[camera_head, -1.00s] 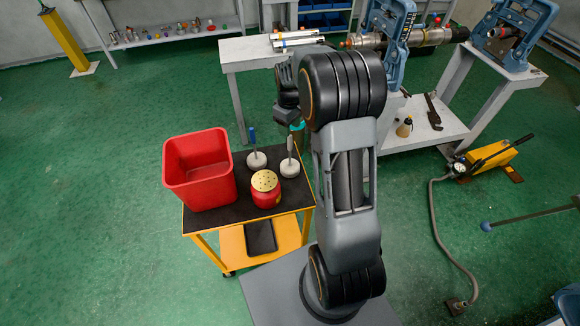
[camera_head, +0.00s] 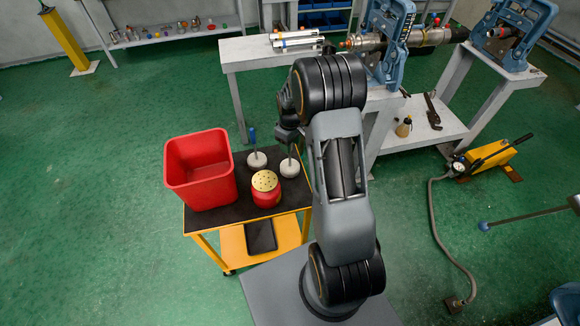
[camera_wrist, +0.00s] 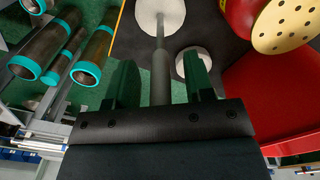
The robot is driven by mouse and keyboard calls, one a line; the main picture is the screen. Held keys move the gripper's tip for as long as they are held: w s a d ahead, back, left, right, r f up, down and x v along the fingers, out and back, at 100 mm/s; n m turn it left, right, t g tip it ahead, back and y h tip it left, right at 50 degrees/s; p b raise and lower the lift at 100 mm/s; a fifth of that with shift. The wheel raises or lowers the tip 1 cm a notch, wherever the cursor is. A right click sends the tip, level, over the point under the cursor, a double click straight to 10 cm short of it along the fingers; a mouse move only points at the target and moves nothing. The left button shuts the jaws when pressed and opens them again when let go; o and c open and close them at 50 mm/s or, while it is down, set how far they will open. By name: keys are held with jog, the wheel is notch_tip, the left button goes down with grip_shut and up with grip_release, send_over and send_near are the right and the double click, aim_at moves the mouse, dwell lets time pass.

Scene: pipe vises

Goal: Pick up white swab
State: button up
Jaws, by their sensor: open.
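The white swab (camera_head: 289,168) stands upright on the black top of the cart, a round white pad with a thin upright handle. In the wrist view its pad (camera_wrist: 172,14) is at the top, and its grey handle (camera_wrist: 160,78) runs between the dark green fingers of my gripper (camera_wrist: 158,68). The fingers are open, with a visible gap on both sides of the handle. In the head view my wrist is over the handle's top and hides it. A second swab (camera_head: 257,160) with a blue handle (camera_head: 252,136) stands just left of it.
A red bin (camera_head: 200,172) and a red can with a perforated yellow lid (camera_head: 265,182) share the cart top (camera_head: 232,216). A grey workbench (camera_head: 245,57) with vises stands behind. Teal-ended pipes (camera_wrist: 84,74) show left in the wrist view.

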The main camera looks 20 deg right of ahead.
jog(key=shift+c, duration=0.2)
grip_shut()
jog(key=shift+r, duration=0.15)
